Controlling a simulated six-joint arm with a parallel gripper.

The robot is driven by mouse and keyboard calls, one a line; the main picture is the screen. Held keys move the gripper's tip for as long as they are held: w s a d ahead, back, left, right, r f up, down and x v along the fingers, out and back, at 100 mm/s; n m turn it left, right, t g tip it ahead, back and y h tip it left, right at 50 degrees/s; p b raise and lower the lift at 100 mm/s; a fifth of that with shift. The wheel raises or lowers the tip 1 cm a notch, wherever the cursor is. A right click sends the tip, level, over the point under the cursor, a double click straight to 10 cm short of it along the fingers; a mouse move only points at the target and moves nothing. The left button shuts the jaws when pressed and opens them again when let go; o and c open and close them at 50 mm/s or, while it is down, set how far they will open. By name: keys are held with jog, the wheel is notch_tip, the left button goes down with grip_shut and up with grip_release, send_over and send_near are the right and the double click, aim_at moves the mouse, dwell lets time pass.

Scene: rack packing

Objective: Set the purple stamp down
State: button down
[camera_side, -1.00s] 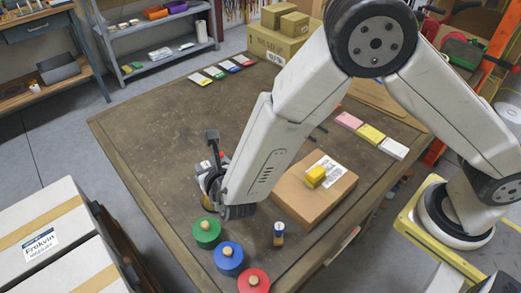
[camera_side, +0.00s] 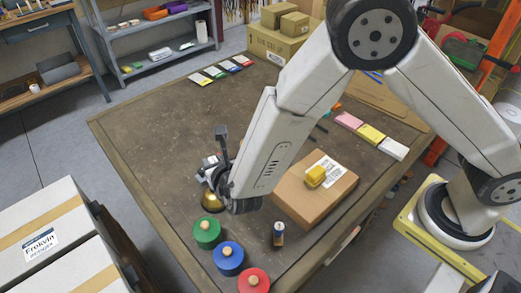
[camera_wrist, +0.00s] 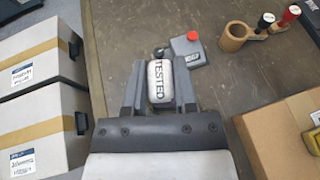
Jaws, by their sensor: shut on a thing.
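My gripper (camera_wrist: 159,72) is shut on a whitish block-like thing (camera_wrist: 159,88) marked "TESTED", with a dark knob at its far end. A brass-coloured round thing (camera_side: 211,201) shows just below my gripper there. I cannot tell whether the held thing touches anything.
Green (camera_side: 207,232), blue (camera_side: 229,259) and red (camera_side: 253,281) round things with wooden knobs line the front edge. A cardboard box (camera_side: 297,204) lies to the right. The table's middle is clear.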

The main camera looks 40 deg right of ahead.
jog(key=s+d+f+m+g+h, duration=0.1)
jog(key=d+f+m+h, duration=0.2)
jog(key=d, duration=2.1)
jog(key=s+d+f+m+g+h, duration=0.1)
jog(key=s+d+m+g+h, duration=0.1)
jog(key=s+d, duration=1.2)
jog(key=shift+s+d+f+m+g+h, duration=0.35)
jog(key=shift+d+m+h, duration=0.25)
jog(key=shift+d, duration=0.65)
jog(key=shift+f, duration=1.9)
jog(key=shift+f, duration=2)
